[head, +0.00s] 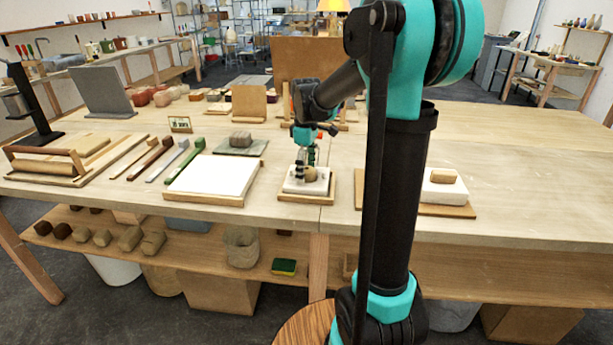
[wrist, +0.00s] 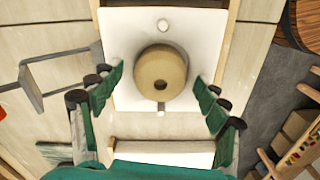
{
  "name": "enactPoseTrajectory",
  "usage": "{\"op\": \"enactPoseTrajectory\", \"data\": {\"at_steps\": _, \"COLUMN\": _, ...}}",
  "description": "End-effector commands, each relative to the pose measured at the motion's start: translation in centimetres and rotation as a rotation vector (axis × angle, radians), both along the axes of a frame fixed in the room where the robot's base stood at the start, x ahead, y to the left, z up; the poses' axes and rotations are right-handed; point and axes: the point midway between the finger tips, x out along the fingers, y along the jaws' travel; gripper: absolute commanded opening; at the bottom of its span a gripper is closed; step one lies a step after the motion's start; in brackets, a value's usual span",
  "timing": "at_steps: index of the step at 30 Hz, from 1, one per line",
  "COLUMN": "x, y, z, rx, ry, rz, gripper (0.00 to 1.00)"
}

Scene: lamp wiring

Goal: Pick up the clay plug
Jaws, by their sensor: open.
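A round tan-brown clay piece with a small dark hole, which I take to be the clay plug (wrist: 160,72), sits on a white slab (wrist: 125,92) in the wrist view. In the head view it shows at the fingertips as a small brown lump (head: 310,175). The white slab lies on a wooden board (head: 287,196). My gripper (wrist: 160,80) is open, with its green fingers on either side of the plug. In the wrist view a gap shows between each finger and the plug. My gripper (head: 306,168) points down in the head view.
Left is a large white slab (head: 212,176), then several long tools (head: 150,158). A brown block (head: 241,138) sits on a grey slab behind it. Right of my arm, another tan block (head: 442,176) rests on a white slab. The table's far right (head: 540,170) is clear.

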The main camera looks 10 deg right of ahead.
Motion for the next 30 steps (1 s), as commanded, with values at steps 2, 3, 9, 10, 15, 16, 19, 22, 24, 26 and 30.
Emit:
{"op": "enactPoseTrajectory", "data": {"at_steps": 2, "x": 0.0, "y": 0.0, "z": 0.0, "rx": 0.0, "ry": 0.0, "rz": 0.0, "gripper": 0.75}}
{"op": "enactPoseTrajectory", "data": {"at_steps": 3, "x": 0.0, "y": 0.0, "z": 0.01, "rx": 0.0, "ry": 0.0, "rz": 0.0, "gripper": 0.75}}
{"op": "enactPoseTrajectory", "data": {"at_steps": 9, "x": -0.01, "y": -0.01, "z": 0.03, "rx": 0.0, "ry": 0.0, "rz": 0.0, "gripper": 0.57}}
{"op": "enactPoseTrajectory", "data": {"at_steps": 10, "x": -0.01, "y": -0.01, "z": 0.03, "rx": 0.0, "ry": 0.0, "rz": 0.0, "gripper": 0.53}}
{"op": "enactPoseTrajectory", "data": {"at_steps": 15, "x": -0.01, "y": -0.01, "z": 0.04, "rx": 0.0, "ry": 0.0, "rz": 0.0, "gripper": 0.32}}
{"op": "enactPoseTrajectory", "data": {"at_steps": 16, "x": -0.01, "y": -0.01, "z": 0.04, "rx": 0.0, "ry": 0.0, "rz": 0.0, "gripper": 0.28}}
{"op": "enactPoseTrajectory", "data": {"at_steps": 19, "x": -0.01, "y": -0.01, "z": 0.05, "rx": 0.0, "ry": 0.0, "rz": 0.0, "gripper": 0.16}}
{"op": "enactPoseTrajectory", "data": {"at_steps": 22, "x": -0.01, "y": -0.01, "z": 0.06, "rx": 0.0, "ry": 0.0, "rz": 0.0, "gripper": 0.12}}
{"op": "enactPoseTrajectory", "data": {"at_steps": 24, "x": -0.01, "y": 0.0, "z": 0.06, "rx": 0.0, "ry": 0.0, "rz": 0.0, "gripper": 0.12}}
{"op": "enactPoseTrajectory", "data": {"at_steps": 26, "x": -0.01, "y": 0.0, "z": 0.07, "rx": 0.0, "ry": 0.0, "rz": 0.0, "gripper": 0.12}}
{"op": "enactPoseTrajectory", "data": {"at_steps": 30, "x": 0.0, "y": -0.01, "z": 0.35, "rx": 0.0, "ry": 0.0, "rz": 0.0, "gripper": 0.12}}
